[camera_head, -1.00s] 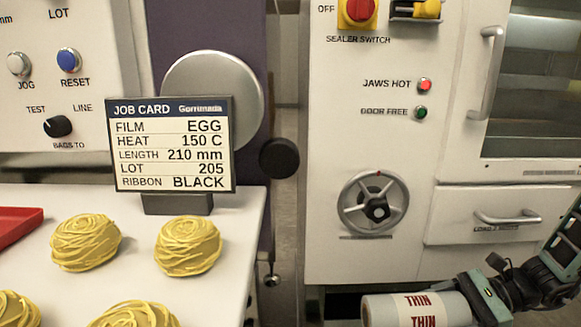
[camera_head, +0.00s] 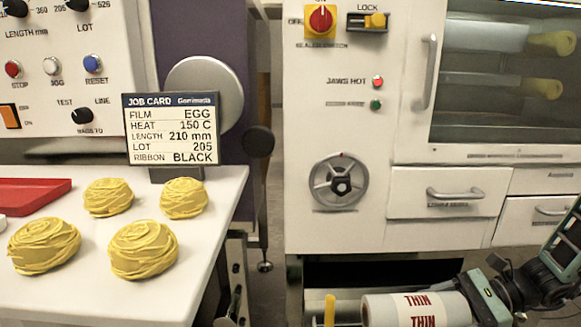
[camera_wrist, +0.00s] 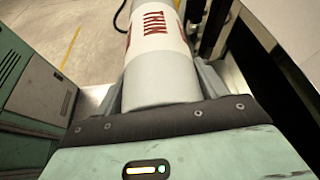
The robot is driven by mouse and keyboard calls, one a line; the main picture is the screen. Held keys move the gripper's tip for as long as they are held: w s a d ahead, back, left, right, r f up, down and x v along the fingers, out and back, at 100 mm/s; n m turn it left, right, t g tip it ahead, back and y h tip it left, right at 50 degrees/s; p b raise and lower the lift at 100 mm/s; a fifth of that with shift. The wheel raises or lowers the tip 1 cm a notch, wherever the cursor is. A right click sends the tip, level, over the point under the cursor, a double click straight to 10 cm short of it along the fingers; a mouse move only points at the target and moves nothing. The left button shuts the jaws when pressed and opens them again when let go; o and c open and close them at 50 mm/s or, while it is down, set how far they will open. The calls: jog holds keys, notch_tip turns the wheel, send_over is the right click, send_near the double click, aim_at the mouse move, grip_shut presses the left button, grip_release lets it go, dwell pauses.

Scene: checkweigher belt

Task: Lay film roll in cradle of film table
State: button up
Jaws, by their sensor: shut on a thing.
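The film roll (camera_head: 382,309), white with red "THIN" lettering, is at the bottom right of the head view. My gripper (camera_head: 474,300) is shut on its right end and holds it lying roughly level. The roll also shows in the wrist view (camera_wrist: 160,58), running away from my gripper (camera_wrist: 160,105) between its two fingers. The roll's lower side is cut off by the head view's edge. I cannot make out the film table or its cradle in these frames.
A white counter (camera_head: 214,222) with several yellow pasta nests, a red tray (camera_head: 36,195) and a job card (camera_head: 170,128) stands at left. A white cabinet (camera_head: 385,222) with handwheel (camera_head: 339,182) and drawers stands behind the roll. A narrow floor gap separates them.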

aim_at(433, 293)
jog(key=shift+w+a+r, duration=0.1)
jog(key=shift+w+r, duration=0.2)
jog(key=shift+r, duration=0.15)
jog(key=r+p, duration=0.1)
jog(key=p, duration=0.1)
jog(key=w+r+m+t+p, duration=0.1)
jog(key=p, duration=0.1)
jog(key=shift+w+r, duration=0.15)
jog(key=shift+r, duration=0.2)
jog(key=w+d+r+m+t+h+p, duration=0.1)
jog(key=w+r+m+t+p, duration=0.1)
jog(key=p, duration=0.6)
jog(key=w+d+r+m+t+h+p, duration=0.1)
jog(key=w+d+r+m+t+p, duration=0.1)
jog(key=r+p, duration=0.4)
jog(key=m+t+p, duration=0.1)
jog(key=t+p, duration=0.1)
jog(key=p, duration=0.1)
jog(key=shift+w+r+h, duration=0.15)
jog(key=shift+r+h, duration=0.15)
jog(key=shift+r, duration=0.05)
